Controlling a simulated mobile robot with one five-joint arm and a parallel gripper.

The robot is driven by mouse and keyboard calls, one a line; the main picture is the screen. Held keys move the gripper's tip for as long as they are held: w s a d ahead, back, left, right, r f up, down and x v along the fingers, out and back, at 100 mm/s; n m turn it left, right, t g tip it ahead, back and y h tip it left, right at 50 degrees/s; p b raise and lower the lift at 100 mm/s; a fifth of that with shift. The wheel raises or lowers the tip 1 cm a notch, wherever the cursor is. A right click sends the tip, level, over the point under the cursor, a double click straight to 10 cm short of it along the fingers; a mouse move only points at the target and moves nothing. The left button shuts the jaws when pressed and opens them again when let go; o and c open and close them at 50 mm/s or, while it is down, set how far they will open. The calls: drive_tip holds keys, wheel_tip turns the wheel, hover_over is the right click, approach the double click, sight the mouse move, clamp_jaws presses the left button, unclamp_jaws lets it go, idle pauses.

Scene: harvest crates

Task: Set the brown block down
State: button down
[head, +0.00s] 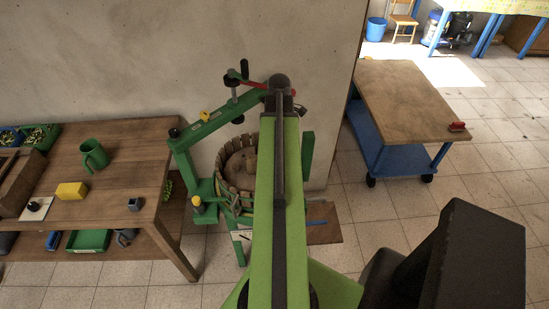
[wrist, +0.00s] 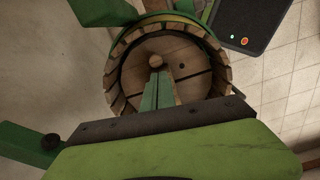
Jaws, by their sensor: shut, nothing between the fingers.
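A small brown block (wrist: 155,61) shows in the wrist view, on or just above the round wooden disc (wrist: 190,65) inside a slatted wooden basket (wrist: 219,72). My gripper (wrist: 157,84) has its green fingers together, with the tips beside the block's near side. Nothing is held between them. Whether the tips touch the block I cannot tell. In the head view the basket (head: 227,175) stands in a green press, and the block (head: 250,164) shows partly beside my arm. My gripper is hidden there behind my arm.
The green press frame (head: 205,183) rises around the basket. On the right, a wheeled cart (head: 405,100) has a mostly clear top.

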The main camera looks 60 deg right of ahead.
drive_tip(key=f+b, duration=0.3)
drive_tip(key=s+d+f+b, duration=0.1)
drive_tip(key=f+b, duration=0.3)
drive_tip(key=s+f+b, duration=0.1)
drive_tip(key=f+b, duration=0.2)
drive_tip(key=shift+s+d+f+b, duration=0.15)
drive_tip(key=shift+d+f+b, duration=0.15)
drive_tip(key=w, duration=0.1)
drive_tip(key=w+a, duration=0.1)
drive_tip(key=w, duration=0.1)
drive_tip(key=shift+a+r+p, duration=0.3)
drive_tip(key=shift+a, duration=0.1)
drive_tip(key=shift+w+a, duration=0.1)
drive_tip(key=shift+w, duration=0.1)
drive_tip(key=shift+w+a, duration=0.3)
drive_tip(key=shift+w, duration=0.25)
drive_tip(key=shift+w+a, duration=0.3)
drive_tip(key=shift+w, duration=0.2)
drive_tip(key=shift+s+d, duration=0.1)
drive_tip(key=shift+s, duration=0.05)
